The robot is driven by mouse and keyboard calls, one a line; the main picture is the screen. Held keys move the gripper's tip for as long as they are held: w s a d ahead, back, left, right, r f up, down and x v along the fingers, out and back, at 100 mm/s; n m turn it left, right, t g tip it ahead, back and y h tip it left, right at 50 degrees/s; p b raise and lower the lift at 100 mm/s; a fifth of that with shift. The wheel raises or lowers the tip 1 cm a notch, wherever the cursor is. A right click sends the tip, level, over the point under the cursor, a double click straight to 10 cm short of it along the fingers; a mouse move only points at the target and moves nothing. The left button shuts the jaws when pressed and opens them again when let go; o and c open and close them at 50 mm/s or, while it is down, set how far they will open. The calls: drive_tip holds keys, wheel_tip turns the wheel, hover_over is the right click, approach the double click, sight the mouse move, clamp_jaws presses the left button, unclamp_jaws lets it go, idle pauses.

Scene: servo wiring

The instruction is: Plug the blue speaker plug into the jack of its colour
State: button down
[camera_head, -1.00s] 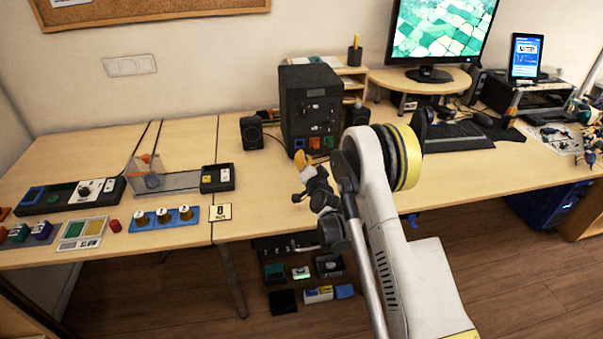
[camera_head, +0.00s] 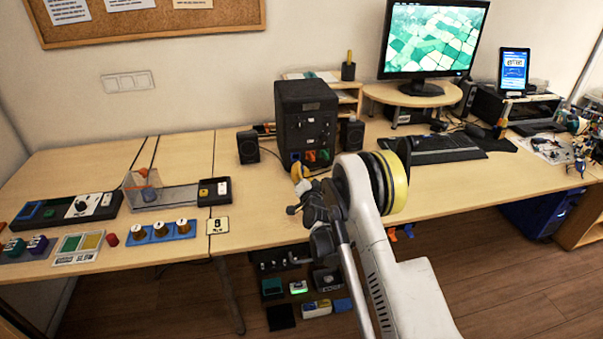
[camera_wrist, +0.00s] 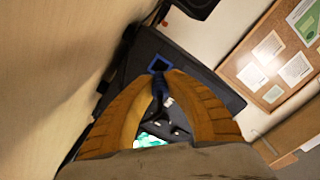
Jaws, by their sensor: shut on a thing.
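A black tower case (camera_head: 305,97) stands at the back of the desk. Low on its front are a blue jack (camera_head: 295,156), an orange-red one (camera_head: 311,155) and a green one (camera_head: 325,154). My gripper (camera_head: 299,172) is just in front of the blue jack. In the wrist view its yellow fingers (camera_wrist: 161,82) are closed together on a small dark-blue plug (camera_wrist: 160,87), mostly hidden between them. The square blue jack (camera_wrist: 159,64) shows just past the fingertips. I cannot tell whether the plug touches it.
Small black speakers stand left (camera_head: 248,146) and right (camera_head: 352,134) of the tower. A keyboard (camera_head: 437,149) lies to the right under the monitor (camera_head: 433,40). A clear-walled box (camera_head: 145,187) and control panels are on the left desk. The desk just left of my gripper is clear.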

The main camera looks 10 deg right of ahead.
sight(297, 159)
drive_tip(key=shift+w, duration=1.65)
drive_tip(key=shift+w, duration=1.45)
drive_tip(key=c, duration=1.4)
unclamp_jaws()
drive_tip(key=shift+w, duration=0.1)
drive_tip(key=s, duration=1.2)
